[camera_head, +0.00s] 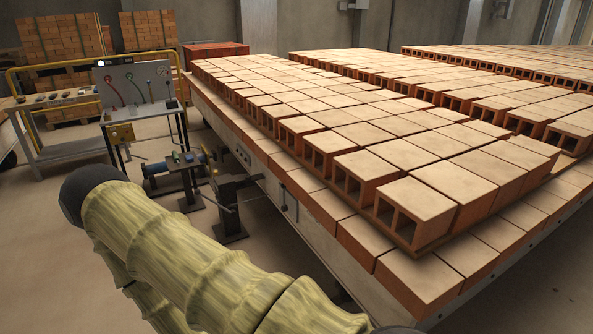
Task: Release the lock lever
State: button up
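No part can be surely told as the lock lever at this size. A thin dark upright piece (284,199) sits on the grey side of the brick-laden platform (262,178). A dark metal stand (229,195) with a thin rod stands on the floor beside the platform's near left side. My arm, in a yellowish ribbed cover (190,252), crosses the lower left, with a dark rounded part at its upper end. My gripper's fingers do not show. The arm hides part of the floor and the platform's lower side.
Rows of hollow bricks (390,140) cover the platform, overhanging its near edge. A blue motor-like unit (178,165) sits on a small stand left of it. A gauge panel (137,84), a workbench (62,104) and a yellow rail are further left. Some floor between is clear.

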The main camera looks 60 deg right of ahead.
aim_at(284, 208)
jog(key=z, duration=0.75)
jog(key=i, duration=0.85)
jog(key=z, duration=1.1)
jog(key=i, duration=0.25)
jog(key=z, duration=0.15)
jog(key=k, duration=0.6)
jog(key=u, duration=0.7)
jog(key=i, duration=1.35)
jog(key=u, duration=0.15)
